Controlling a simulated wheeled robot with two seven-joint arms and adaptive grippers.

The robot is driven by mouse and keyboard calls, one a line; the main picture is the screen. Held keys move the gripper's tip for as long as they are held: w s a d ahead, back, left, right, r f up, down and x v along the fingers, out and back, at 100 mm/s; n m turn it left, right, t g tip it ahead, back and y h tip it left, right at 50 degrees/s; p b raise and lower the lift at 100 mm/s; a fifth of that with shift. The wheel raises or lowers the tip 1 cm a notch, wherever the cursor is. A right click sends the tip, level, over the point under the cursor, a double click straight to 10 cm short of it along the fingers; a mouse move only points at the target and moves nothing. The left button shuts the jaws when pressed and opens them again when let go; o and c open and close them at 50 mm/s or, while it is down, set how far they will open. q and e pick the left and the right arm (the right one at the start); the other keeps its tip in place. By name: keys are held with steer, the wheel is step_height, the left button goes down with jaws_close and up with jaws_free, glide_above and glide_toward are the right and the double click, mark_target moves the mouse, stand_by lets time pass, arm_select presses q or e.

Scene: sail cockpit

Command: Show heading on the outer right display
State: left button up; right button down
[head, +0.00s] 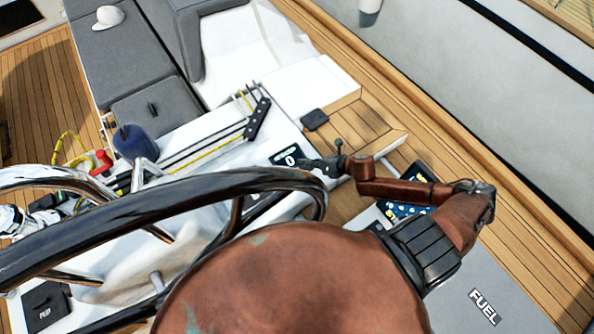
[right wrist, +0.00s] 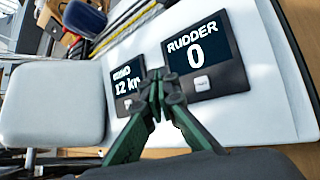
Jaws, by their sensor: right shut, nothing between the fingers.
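In the right wrist view, a dark square display (right wrist: 207,55) reads "RUDDER 0" and has a small pale button (right wrist: 202,84) below its screen. To its left, a second dark display (right wrist: 124,84) shows "12 kn" under a small blurred title, partly covered by my fingers. My right gripper (right wrist: 158,82) is shut and empty, its tips in front of the gap between the two displays. In the head view, my right gripper (head: 306,163) is at the right side of the display showing "0" (head: 287,156). I cannot tell whether it touches. My left gripper is out of view.
The black steering wheel rim (head: 130,215) crosses the lower left of the head view, close to the displays. A blue screen (head: 396,210) lies partly under my right arm. A black winch handle or lever, grey cushions (head: 120,55) and a "FUEL" panel (head: 485,306) surround the area.

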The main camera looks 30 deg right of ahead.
steer(key=f+b, duration=0.2)
steer(key=w+f+b, duration=0.1)
steer(key=f+b, duration=0.1)
steer(key=f, duration=0.1)
steer(key=w+f+b, duration=0.1)
steer(key=f+b, duration=0.2)
steer(key=shift+a, duration=0.1)
steer(key=shift+w+f+b, duration=0.1)
steer(key=shift+f+b, duration=0.2)
steer(key=shift+b, duration=0.05)
stand_by(1.2)
steer(key=shift+f, duration=0.4)
steer(key=shift+w+f+b, duration=0.15)
steer(key=shift+f+b, duration=0.3)
steer(key=shift+b, duration=0.15)
stand_by(0.5)
steer(key=shift+r, duration=0.15)
steer(key=shift+s+r+p, duration=0.25)
steer(key=shift+r+p, duration=0.5)
steer(key=shift+p, duration=0.1)
